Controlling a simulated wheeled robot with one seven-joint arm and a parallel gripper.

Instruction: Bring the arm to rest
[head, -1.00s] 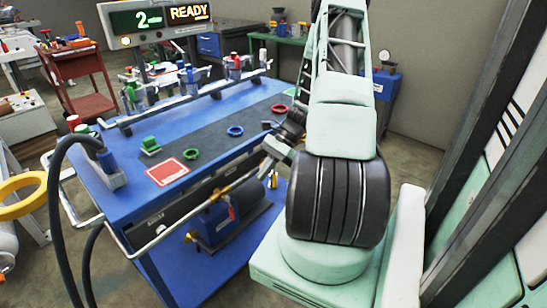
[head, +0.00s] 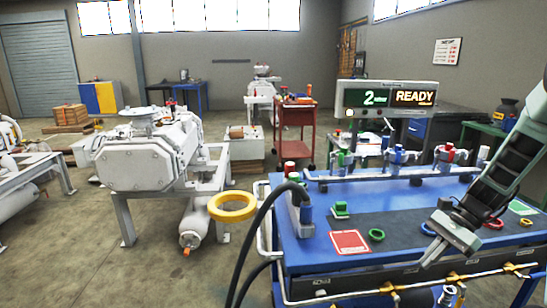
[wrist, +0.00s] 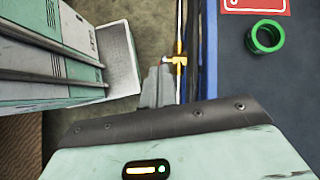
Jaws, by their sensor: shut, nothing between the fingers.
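My gripper (head: 432,257) is at the right of the head view, at the end of my arm, which comes in from the right edge. It points down near the front edge of the blue bench (head: 300,250). In the wrist view my gripper's fingers (wrist: 158,88) are shut and empty, beside the bench's front rail (wrist: 180,60). Grey floor shows beyond them. The gripper appears clear of the bench top, though its exact height is hard to tell.
The bench holds a red card (head: 350,243), a green ring (head: 376,235) and a READY display (head: 390,98). A black hose and yellow ring (head: 232,207) stand at its left end. A white pump machine (head: 150,155) stands left. Open floor (head: 90,245) lies front left.

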